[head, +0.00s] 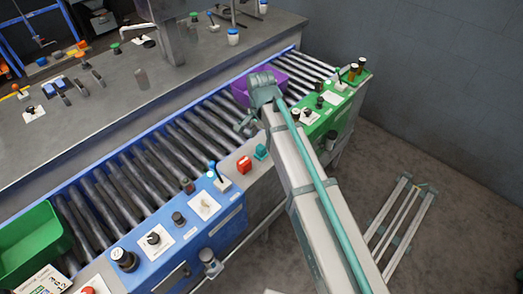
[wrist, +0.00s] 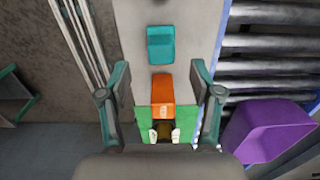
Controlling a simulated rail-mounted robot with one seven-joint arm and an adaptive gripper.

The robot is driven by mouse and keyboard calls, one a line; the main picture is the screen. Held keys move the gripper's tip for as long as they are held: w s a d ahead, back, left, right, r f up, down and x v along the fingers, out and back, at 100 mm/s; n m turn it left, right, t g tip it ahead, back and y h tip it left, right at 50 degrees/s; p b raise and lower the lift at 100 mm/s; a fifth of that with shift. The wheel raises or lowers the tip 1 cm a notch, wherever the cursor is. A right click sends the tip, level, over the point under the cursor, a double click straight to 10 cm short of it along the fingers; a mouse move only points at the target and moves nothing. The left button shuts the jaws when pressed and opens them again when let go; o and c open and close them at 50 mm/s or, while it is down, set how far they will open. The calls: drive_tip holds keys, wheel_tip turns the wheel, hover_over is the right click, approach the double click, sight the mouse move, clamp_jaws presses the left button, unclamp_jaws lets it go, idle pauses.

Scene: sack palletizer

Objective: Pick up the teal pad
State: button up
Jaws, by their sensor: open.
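The teal pad (wrist: 160,45) is a small block on the pale strip, near the top middle of the wrist view. It also shows in the head view (head: 261,152), beside a red-orange block. My gripper (wrist: 160,72) is open and empty, with one finger on each side of the strip. In the wrist view the pad lies a little above the fingertips in the picture, apart from them. The orange block (wrist: 162,92) sits between the fingers in the picture. The head view does not show the fingers clearly.
A purple bin (head: 240,92) stands on the roller conveyor, close to my gripper's right side in the wrist view (wrist: 268,130). A green panel (head: 335,108) with knobs and a blue panel (head: 215,228) flank the pale strip. A green bin (head: 35,245) stands at the conveyor's left end.

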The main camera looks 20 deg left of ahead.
sight(261, 147)
drive_tip(key=shift+f+p, duration=0.95)
drive_tip(key=shift+f, duration=2.25)
drive_tip(key=shift+c, duration=0.3)
clamp_jaws()
drive_tip(key=shift+r, duration=0.1)
